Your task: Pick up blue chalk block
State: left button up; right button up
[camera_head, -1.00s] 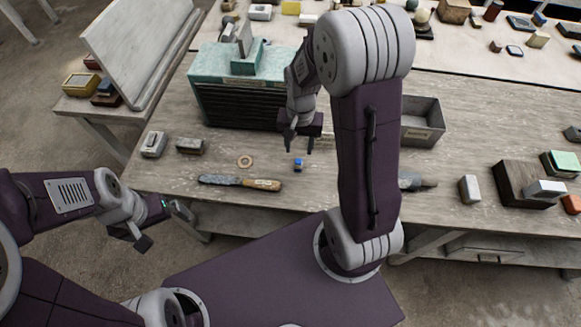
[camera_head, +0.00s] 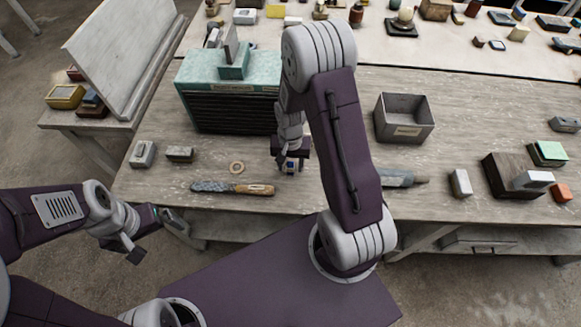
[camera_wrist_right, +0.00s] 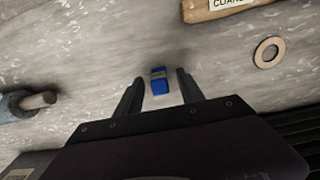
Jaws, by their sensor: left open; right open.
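The blue chalk block (camera_head: 291,165) is a small blue piece with a pale band, lying on the wooden bench. In the right wrist view the block (camera_wrist_right: 160,86) lies between the tips of my right gripper (camera_wrist_right: 160,88), with a gap on each side. My right gripper (camera_head: 290,168) is open and points down over the block. In the head view its fingers partly hide the block. My left gripper (camera_head: 157,235) is open and empty, off the bench's front edge at lower left.
A teal-topped cabinet (camera_head: 200,72) stands behind. An open grey bin (camera_head: 405,118) is at right. Grey blocks (camera_head: 180,153) lie at left. Bench space in front of the block is clear.

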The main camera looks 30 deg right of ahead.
aim_at(290, 163)
grip_shut()
jog(key=shift+r, duration=0.1)
notch_tip(290, 163, up, 4)
jog(key=shift+r, duration=0.15)
jog(key=s+a+r, duration=0.1)
jog(key=s+r, duration=0.2)
jog(key=s, duration=0.2)
jog(key=s+a+r+b, duration=0.1)
jog(key=s+a+r, duration=0.1)
jog(key=s, duration=0.4)
jog(key=shift+s+a+r, duration=0.15)
jog(key=shift+a+r, duration=0.1)
jog(key=shift+r, duration=0.55)
